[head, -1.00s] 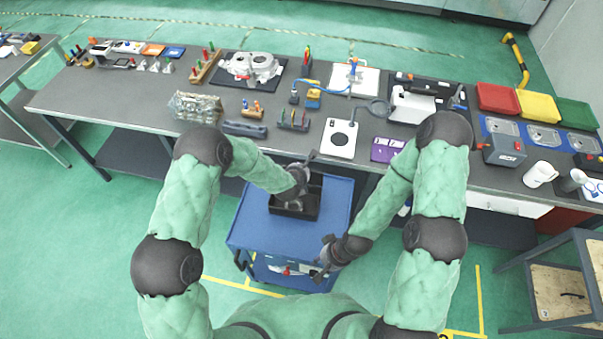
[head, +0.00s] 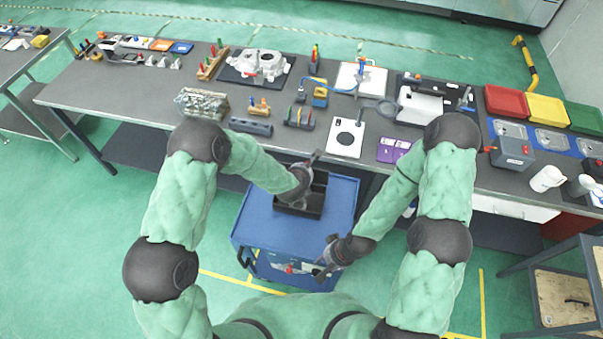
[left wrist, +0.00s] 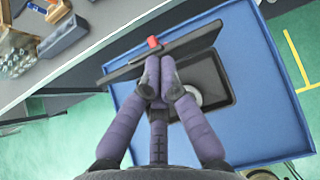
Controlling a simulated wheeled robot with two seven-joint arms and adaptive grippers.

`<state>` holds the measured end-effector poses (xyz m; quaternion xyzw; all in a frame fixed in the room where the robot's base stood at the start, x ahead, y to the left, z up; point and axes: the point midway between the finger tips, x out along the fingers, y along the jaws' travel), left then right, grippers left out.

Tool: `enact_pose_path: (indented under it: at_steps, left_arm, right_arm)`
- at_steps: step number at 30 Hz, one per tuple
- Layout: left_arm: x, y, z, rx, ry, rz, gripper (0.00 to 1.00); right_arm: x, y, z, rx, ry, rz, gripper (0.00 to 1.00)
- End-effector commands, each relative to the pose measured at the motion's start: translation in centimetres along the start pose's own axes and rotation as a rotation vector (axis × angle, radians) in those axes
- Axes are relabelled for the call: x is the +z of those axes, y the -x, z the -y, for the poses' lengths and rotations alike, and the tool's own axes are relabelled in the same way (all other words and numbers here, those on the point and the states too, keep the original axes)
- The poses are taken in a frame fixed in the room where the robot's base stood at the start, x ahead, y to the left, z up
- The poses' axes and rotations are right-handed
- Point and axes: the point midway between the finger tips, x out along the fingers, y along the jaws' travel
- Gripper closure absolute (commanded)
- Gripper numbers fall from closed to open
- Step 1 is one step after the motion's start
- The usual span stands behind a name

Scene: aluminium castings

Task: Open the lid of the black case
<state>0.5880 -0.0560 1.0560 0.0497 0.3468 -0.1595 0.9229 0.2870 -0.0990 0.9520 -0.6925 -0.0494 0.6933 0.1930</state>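The black case (head: 316,203) stands on the blue cart (head: 338,225), with its dark inside visible. In the left wrist view its lid (left wrist: 195,42) is raised, seen nearly edge-on, with a red tab (left wrist: 153,42) at its edge. A pale round thing (left wrist: 192,96) shows inside the case. My left gripper (left wrist: 159,68) has its fingertips together against the lid beside the red tab; I cannot tell whether anything is pinched between them. It also shows over the case in the head view (head: 305,172). My right gripper (head: 324,260) is open and empty near the cart's front edge.
A long grey workbench (head: 110,92) runs behind the cart. It carries a casting (head: 258,65), a white board with a black disc (head: 345,138), a purple item (head: 393,150) and coloured bins (head: 547,109). A wooden-shelved stand (head: 560,295) is at the right. The cart top around the case is bare.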

Motion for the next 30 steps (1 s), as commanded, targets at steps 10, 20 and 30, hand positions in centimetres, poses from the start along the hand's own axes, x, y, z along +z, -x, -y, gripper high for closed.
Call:
enact_pose_path:
  at_steps: [10,20,30]
  left_arm:
    - [0.1,5.5,0.0,-0.001,-0.002,0.002,1.0]
    - [0.1,8.3,0.0,-0.001,-0.001,0.001,1.0]
    - [0.0,8.6,0.0,-0.001,-0.001,0.0,1.0]
  right_arm:
    - [0.0,0.0,0.0,0.0,0.0,0.0,0.64]
    - [0.0,0.0,0.0,0.0,0.0,0.0,0.64]
    - [0.0,0.0,0.0,0.0,0.0,0.0,0.64]
